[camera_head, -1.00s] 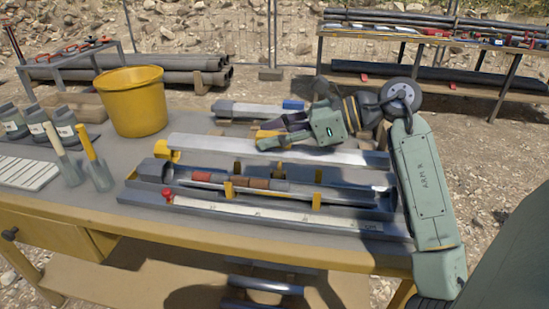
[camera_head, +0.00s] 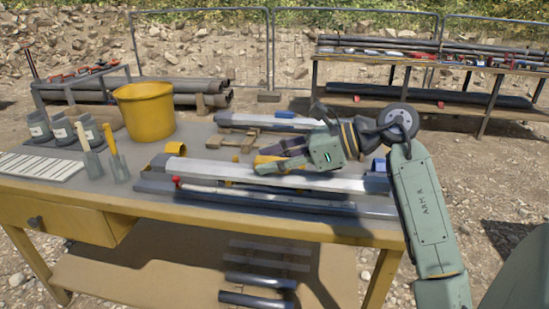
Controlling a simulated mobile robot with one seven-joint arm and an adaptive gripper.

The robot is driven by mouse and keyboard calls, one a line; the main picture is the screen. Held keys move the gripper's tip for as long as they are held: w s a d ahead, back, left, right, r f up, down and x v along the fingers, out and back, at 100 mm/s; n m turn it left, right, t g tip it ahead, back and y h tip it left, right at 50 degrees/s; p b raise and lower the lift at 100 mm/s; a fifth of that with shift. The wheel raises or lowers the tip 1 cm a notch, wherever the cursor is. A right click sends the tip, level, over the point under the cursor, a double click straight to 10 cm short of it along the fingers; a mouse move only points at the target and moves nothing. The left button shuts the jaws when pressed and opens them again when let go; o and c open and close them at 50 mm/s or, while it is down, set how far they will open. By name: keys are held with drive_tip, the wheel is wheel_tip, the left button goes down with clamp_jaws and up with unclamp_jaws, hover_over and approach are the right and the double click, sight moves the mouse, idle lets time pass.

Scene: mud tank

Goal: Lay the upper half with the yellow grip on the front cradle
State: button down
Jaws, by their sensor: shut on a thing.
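The upper half with the yellow grip is a long pale bar (camera_head: 215,168) lying lengthwise above the bench. Its yellow grip (camera_head: 264,160) shows between the fingers of my gripper (camera_head: 262,160), which is shut on it. A yellow ring (camera_head: 158,163) sits by its left end, and a blue piece (camera_head: 378,166) by its right end. The bar hides most of the lower trough and core. Low wooden supports (camera_head: 230,142), looking like a cradle, stand bare behind the bar. Whether the bar touches anything below cannot be told.
Another long half (camera_head: 245,120) with a blue grip (camera_head: 285,114) lies farther back. A grey rail (camera_head: 260,197) with a red knob (camera_head: 177,182) runs along the front. A yellow bucket (camera_head: 145,112), trowels (camera_head: 117,160) and jars (camera_head: 62,130) stand at left.

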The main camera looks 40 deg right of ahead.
drive_tip(key=w+a+f+n+g, duration=0.1)
drive_tip(key=w+a+f, duration=0.2)
drive_tip(key=a+f, duration=0.8)
drive_tip(key=w+a+f+n+g+y, duration=0.1)
drive_tip(key=w+a+f, duration=0.3)
drive_tip(key=a+f, duration=0.8)
drive_tip(key=w+a+f+y, duration=0.1)
drive_tip(key=a+f, duration=1)
drive_tip(key=f, duration=2.7)
drive_tip(key=w, duration=0.2)
drive_tip(key=shift+w+a+f+n+g, duration=0.2)
drive_tip(key=shift+w+f+n+g, duration=0.15)
drive_tip(key=shift+w+n+g, duration=0.05)
